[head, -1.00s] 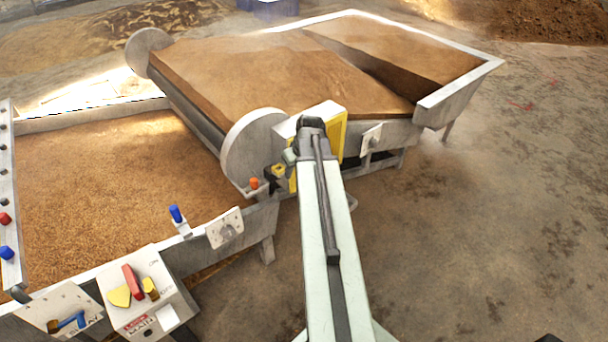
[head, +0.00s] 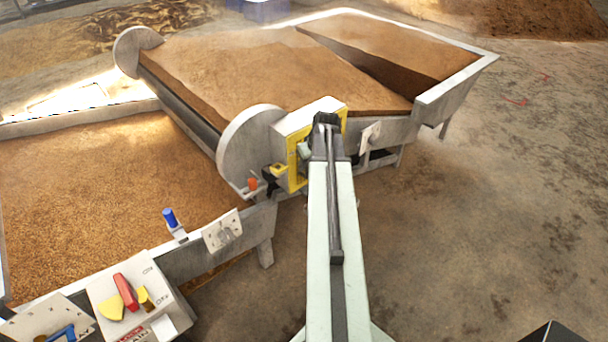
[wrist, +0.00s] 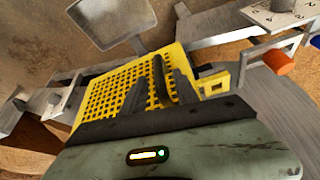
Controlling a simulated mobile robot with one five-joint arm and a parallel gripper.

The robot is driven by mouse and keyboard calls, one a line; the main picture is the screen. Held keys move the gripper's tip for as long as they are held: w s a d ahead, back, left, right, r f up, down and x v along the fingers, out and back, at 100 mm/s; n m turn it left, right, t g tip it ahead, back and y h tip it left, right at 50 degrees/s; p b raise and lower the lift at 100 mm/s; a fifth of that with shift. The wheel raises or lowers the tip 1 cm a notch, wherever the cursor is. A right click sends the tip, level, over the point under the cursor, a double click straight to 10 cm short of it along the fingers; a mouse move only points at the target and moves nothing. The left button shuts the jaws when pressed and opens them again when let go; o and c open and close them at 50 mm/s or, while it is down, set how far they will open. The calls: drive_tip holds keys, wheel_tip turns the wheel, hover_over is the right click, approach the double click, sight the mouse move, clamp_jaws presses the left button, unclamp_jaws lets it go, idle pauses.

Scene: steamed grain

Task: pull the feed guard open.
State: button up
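The feed guard is a yellow perforated panel (wrist: 112,92) that fills the middle of the wrist view. In the head view its yellow frame (head: 292,172) shows on the side of a pale box at the near end of the machine's roller, partly hidden behind my arm. My gripper (wrist: 168,66) has two dark fingers in front of the mesh, at the guard's right part. Yellow shows between them, but I cannot tell whether they touch or grip anything. In the head view my gripper (head: 327,120) is over the box's right side, its fingertips hidden.
A grain-filled trough (head: 105,190) lies left, with a control box (head: 135,298) at its near edge. An orange knob (wrist: 280,62) stands right of the guard in the wrist view. A roller end disc (head: 245,147) is close left of the guard. Floor at right is clear.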

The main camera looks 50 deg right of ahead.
drive_tip(key=b+x, duration=0.3)
drive_tip(key=x, duration=0.1)
drive_tip(key=shift+f, duration=0.35)
drive_tip(key=shift+r, duration=0.1)
clamp_jaws()
idle(0.9)
